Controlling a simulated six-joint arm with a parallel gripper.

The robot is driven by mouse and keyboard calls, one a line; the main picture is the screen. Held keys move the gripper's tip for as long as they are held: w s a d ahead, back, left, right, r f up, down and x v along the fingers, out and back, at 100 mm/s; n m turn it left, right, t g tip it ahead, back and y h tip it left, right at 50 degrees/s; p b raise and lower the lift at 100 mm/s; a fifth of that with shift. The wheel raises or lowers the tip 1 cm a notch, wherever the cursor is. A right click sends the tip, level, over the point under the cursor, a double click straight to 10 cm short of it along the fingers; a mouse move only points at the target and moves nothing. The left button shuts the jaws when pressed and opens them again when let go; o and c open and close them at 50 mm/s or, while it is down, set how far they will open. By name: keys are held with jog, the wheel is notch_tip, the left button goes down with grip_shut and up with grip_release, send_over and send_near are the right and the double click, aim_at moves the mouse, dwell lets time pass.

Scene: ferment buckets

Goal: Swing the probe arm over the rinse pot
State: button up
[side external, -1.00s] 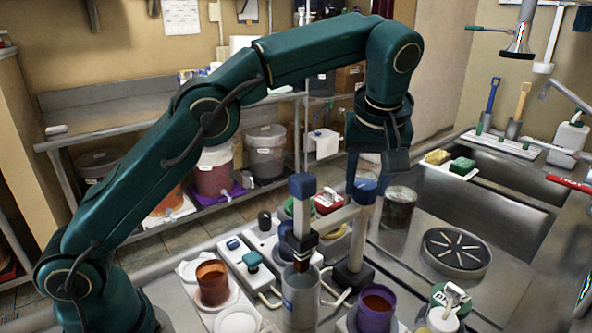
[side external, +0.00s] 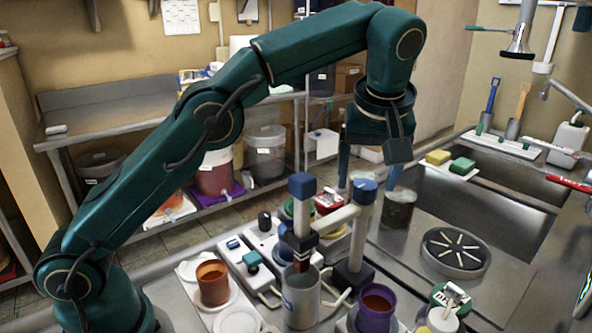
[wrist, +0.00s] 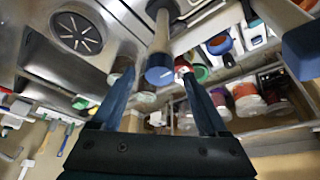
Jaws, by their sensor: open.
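The probe arm is a pale beam (side external: 336,219) on an upright post with a round blue cap (side external: 364,187). At its left end a blue-capped brown probe head (side external: 302,187) hangs down into or just over a grey metal pot (side external: 300,299). A purple pot (side external: 376,308) and a brown pot (side external: 212,283) stand nearby; which one is the rinse pot I cannot tell. My gripper (side external: 367,178) is open and empty around or just above the post cap. In the wrist view the post cap (wrist: 160,73) shows between my fingers, and the probe head's blue cap (wrist: 305,45) is at the right.
A dark glass jar (side external: 398,210) stands right of the post. A round slotted drain (side external: 455,250) lies farther right, before the sink. Small switch boxes (side external: 250,262) sit left of the metal pot.

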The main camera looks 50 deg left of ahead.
jog(key=s+d, duration=0.8)
jog(key=shift+s+d, duration=0.2)
jog(key=shift+s, duration=0.05)
dwell(0.7)
